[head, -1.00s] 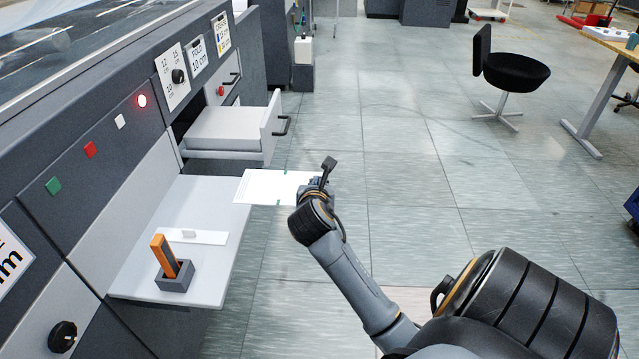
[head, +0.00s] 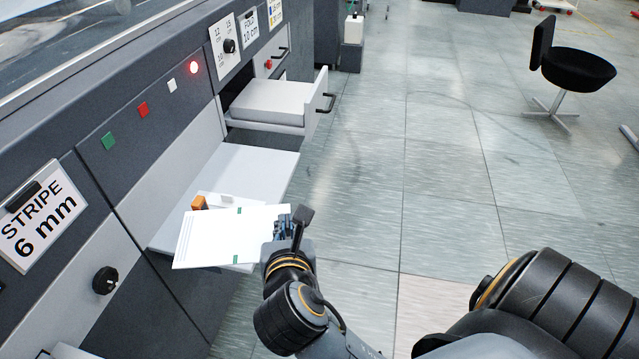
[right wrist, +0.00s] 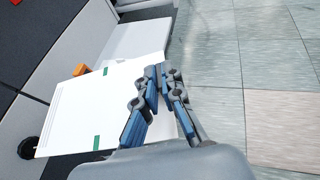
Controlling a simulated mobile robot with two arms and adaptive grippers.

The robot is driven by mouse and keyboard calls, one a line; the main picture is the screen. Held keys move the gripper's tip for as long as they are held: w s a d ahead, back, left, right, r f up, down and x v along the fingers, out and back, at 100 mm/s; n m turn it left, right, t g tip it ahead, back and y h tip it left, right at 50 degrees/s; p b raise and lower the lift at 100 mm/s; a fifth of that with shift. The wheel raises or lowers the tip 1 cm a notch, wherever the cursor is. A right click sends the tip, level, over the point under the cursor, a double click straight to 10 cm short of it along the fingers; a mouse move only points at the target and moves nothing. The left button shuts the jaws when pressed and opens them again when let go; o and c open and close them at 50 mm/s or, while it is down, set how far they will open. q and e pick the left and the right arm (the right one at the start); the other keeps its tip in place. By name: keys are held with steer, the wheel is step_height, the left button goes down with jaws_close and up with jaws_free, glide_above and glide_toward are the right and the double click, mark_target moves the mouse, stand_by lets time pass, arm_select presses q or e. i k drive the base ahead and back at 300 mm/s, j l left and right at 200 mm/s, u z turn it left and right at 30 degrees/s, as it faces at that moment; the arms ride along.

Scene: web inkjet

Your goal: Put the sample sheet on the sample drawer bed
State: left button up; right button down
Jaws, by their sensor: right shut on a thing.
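The sample sheet (head: 215,240) is white with small green marks on its edges. My right gripper (head: 283,222) is shut on its right edge and holds it over the light shelf (head: 262,165). The sheet (right wrist: 90,108) also shows in the right wrist view, reaching left from my right gripper (right wrist: 158,72). The sample drawer is pulled open beyond the shelf, with its pale flat bed (head: 270,100) and a black handle (head: 327,101) on its front. The sheet is apart from the drawer. My left gripper is in neither view.
An orange-handled tool (head: 199,202) and a small white strip (head: 228,199) on the shelf are partly hidden by the sheet. The machine's panel (head: 130,150) with buttons and a knob borders the left. Open floor (head: 400,150) lies to the right, with a black chair (head: 575,68).

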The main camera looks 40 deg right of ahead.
mark_target(276, 95)
steer(key=i+l+u, duration=0.1)
steer(key=l, duration=0.2)
steer(key=i+l, duration=0.2)
steer(key=i+l+u, duration=0.15)
steer(key=l, duration=0.25)
steer(key=i+l, duration=0.1)
steer(key=l, duration=0.2)
steer(key=u, duration=0.05)
